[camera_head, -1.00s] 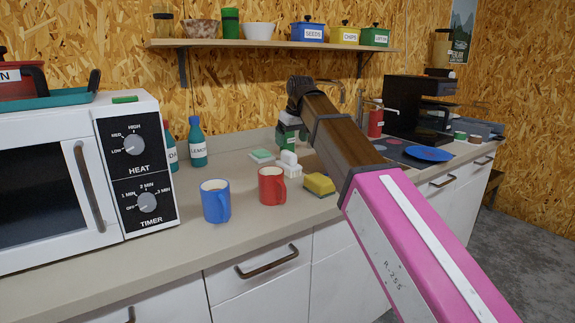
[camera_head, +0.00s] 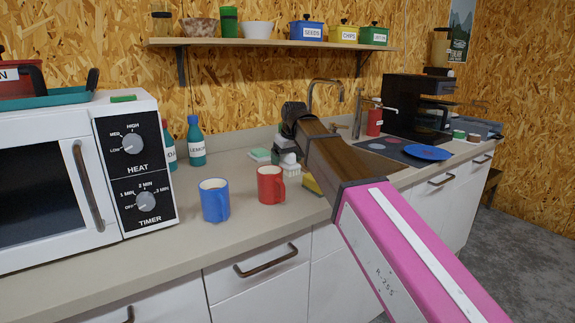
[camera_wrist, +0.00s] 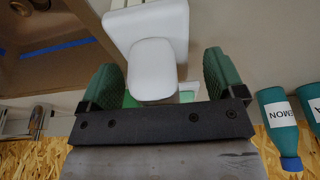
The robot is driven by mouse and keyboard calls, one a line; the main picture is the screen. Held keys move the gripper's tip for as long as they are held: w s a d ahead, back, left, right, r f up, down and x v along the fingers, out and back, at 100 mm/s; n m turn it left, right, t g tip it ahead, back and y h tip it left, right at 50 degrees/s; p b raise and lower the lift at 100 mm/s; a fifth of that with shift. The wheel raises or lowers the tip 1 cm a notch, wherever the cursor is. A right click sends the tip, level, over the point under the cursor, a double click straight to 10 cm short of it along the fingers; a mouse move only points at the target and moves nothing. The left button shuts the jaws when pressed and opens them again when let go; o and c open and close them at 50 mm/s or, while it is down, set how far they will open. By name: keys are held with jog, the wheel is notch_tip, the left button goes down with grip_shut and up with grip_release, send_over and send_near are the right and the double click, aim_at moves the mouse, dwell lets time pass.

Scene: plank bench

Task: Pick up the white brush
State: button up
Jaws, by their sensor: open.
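The white brush (camera_wrist: 150,35) lies at the top middle of the wrist view, its rounded white handle end reaching between my fingers. In the head view the brush (camera_head: 290,170) shows in part on the counter, behind the red mug and below my gripper. My gripper (camera_wrist: 162,65) has two green fingers spread apart, one on each side of the brush, with a gap to each. In the head view my gripper (camera_head: 288,145) is at the brush, partly hidden by my arm. I cannot tell whether the fingers touch the counter.
A red mug (camera_head: 270,185) and a blue mug (camera_head: 214,200) stand in front and left. A green-and-white sponge (camera_head: 260,155) lies behind the brush. A lemon bottle (camera_wrist: 276,122) stands near; a microwave (camera_head: 138,170) is at left.

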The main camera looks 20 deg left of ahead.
jog(key=c, duration=1.1)
jog(key=shift+r, duration=0.1)
jog(key=shift+r, duration=0.6)
jog(key=r, duration=0.1)
jog(key=a+r, duration=0.1)
jog(key=r, duration=0.1)
jog(key=shift+s+a+r, duration=0.15)
jog(key=shift+s+r, duration=0.2)
jog(key=shift+s, duration=0.05)
jog(key=s+a+r, duration=0.4)
jog(key=a, duration=0.1)
jog(key=s+a+r, duration=0.2)
jog(key=a, duration=0.1)
jog(key=shift+s, duration=0.1)
